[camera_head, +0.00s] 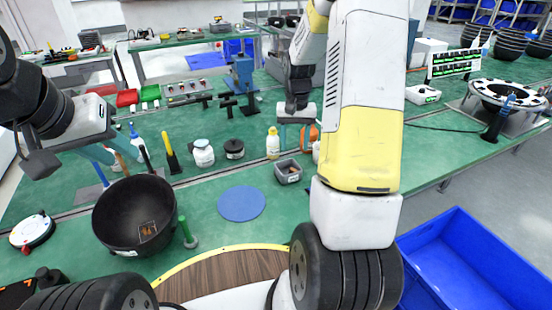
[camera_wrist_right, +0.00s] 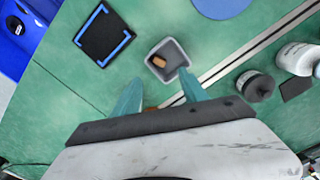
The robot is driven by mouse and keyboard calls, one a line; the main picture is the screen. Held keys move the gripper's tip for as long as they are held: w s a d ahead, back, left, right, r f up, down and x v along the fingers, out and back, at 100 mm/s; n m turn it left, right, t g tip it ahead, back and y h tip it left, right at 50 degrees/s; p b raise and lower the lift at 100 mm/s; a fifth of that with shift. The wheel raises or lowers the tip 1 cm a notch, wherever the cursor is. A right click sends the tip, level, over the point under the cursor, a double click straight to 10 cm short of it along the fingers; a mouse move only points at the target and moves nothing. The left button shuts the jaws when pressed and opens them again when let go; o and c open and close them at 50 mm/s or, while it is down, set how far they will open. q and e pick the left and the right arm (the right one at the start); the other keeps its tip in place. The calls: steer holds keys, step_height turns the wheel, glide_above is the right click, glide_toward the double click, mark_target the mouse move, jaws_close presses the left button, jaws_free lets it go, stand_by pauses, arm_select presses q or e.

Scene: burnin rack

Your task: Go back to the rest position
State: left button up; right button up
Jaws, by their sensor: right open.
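My right gripper (camera_head: 295,135) hangs over the green bench in the head view, behind my raised right forearm. In the right wrist view its two teal fingers (camera_wrist_right: 159,92) are spread apart with nothing held between them.
A black bowl (camera_head: 105,215) and a blue disc (camera_head: 241,203) lie on the bench. Bottles (camera_head: 203,153) and upright tools (camera_head: 171,157) stand near my left gripper. A blue crate (camera_head: 470,265) is at the lower right. A black pad with blue corners (camera_wrist_right: 103,36) lies beside the bin.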

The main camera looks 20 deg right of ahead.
steer(key=shift+r, duration=0.55)
steer(key=s+a+r+n+t, duration=0.1)
steer(key=s+a+r, duration=0.2)
steer(key=r, duration=0.3)
steer(key=s+a+r+n+t, duration=0.1)
steer(key=s+a+r+t, duration=0.2)
steer(key=r, duration=0.4)
steer(key=s+a+r+n+t+y, duration=0.1)
steer(key=s+a+r, duration=0.2)
steer(key=s, duration=0.5)
steer(key=s+a+r+n+t+y, duration=0.1)
steer(key=s+a+r, duration=0.2)
steer(key=s, duration=0.5)
steer(key=shift+a+r+n, duration=0.15)
steer(key=shift+r+n, duration=0.1)
steer(key=shift+n, duration=0.05)
